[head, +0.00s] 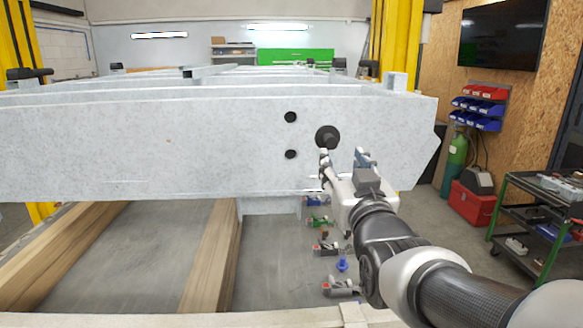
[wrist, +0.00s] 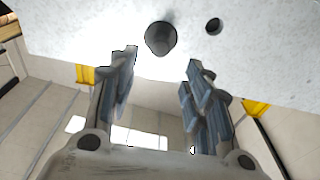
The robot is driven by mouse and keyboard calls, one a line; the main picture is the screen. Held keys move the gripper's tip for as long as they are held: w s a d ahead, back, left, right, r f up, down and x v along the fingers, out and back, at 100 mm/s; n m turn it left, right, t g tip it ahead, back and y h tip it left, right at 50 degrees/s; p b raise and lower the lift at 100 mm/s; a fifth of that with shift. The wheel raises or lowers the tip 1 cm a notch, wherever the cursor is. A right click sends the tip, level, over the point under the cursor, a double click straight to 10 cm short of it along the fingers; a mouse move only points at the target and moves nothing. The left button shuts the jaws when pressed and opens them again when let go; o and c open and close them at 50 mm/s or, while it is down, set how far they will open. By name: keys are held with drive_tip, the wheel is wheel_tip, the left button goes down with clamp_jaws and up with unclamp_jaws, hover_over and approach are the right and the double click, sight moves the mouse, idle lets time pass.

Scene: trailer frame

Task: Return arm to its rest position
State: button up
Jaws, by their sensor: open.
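My gripper (head: 343,155) is in front of the grey steel trailer beam (head: 215,150) in the head view, near the beam's right end. A black round plug (head: 327,136) sticks out of the beam just above and beyond the fingertips. In the wrist view my gripper (wrist: 160,70) has its two fingers apart with nothing between them. The black plug (wrist: 160,38) shows just beyond the fingers, apart from them. Two dark holes, an upper one (head: 290,117) and a lower one (head: 290,154), are to the plug's left on the beam.
Below the beam are several small clamps and tools (head: 328,249) and a blue piece (head: 342,264). Wooden beams (head: 212,255) lie at lower left. A tool cart (head: 540,205), a red box (head: 474,203) and a green cylinder (head: 455,160) stand at right. Yellow posts (head: 396,40) rise behind.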

drive_tip(key=shift+s+f, duration=0.15)
drive_tip(key=shift+s, duration=0.75)
